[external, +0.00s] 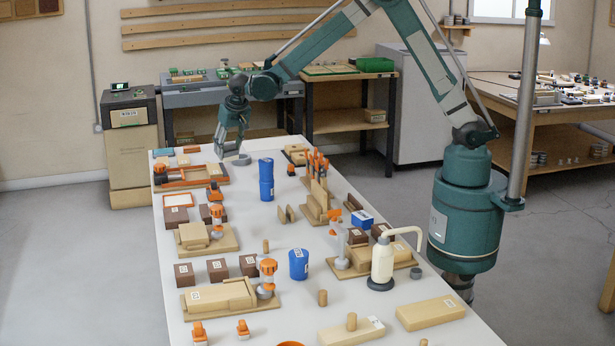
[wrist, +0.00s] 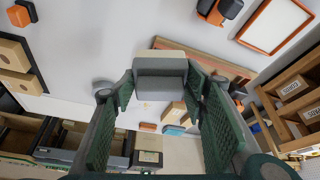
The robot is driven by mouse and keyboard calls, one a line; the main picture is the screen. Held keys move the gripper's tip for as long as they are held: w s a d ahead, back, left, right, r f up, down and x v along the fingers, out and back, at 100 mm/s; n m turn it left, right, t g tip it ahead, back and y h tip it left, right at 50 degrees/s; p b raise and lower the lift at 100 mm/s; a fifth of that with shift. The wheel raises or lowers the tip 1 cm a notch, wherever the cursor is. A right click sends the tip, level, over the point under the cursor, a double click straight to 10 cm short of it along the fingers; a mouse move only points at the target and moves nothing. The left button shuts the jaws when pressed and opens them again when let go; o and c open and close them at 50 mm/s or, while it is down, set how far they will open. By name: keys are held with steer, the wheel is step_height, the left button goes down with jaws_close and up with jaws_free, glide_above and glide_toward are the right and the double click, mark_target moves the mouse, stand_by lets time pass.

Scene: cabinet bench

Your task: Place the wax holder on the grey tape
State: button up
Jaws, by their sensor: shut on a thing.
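My gripper (wrist: 162,80) holds a small block between its fingertips, pale on top and darker grey on its near face; it appears to be the wax holder (wrist: 160,70). In the external view my gripper (external: 229,150) points down at the far left part of the white table, and the held block cannot be made out there. The grey tape (external: 242,160), a low grey ring, lies on the table just right of the fingertips. A rounded grey thing beside the left finger in the wrist view (wrist: 103,87) may be the tape, partly hidden.
A wooden tray with orange tools (external: 190,178) lies just in front of my gripper. An orange-framed white panel (external: 177,200) lies nearer. Bare white table (external: 245,205) is left around the tape's near side.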

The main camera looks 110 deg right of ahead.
steer(key=s+d, duration=0.4)
steer(key=d, duration=0.9)
steer(key=r, duration=0.2)
glide_above(241, 156)
steer(key=shift+a+f+n, duration=0.2)
steer(key=shift+a+n, duration=0.05)
steer(key=shift+n, duration=0.05)
steer(key=shift+f, duration=3.1)
steer(key=shift+f, duration=0.1)
steer(key=shift+f+b, duration=0.45)
steer(key=shift+f, duration=1.35)
steer(key=shift+f, duration=0.1)
steer(key=o, duration=0.9)
steer(key=shift+o, duration=0.2)
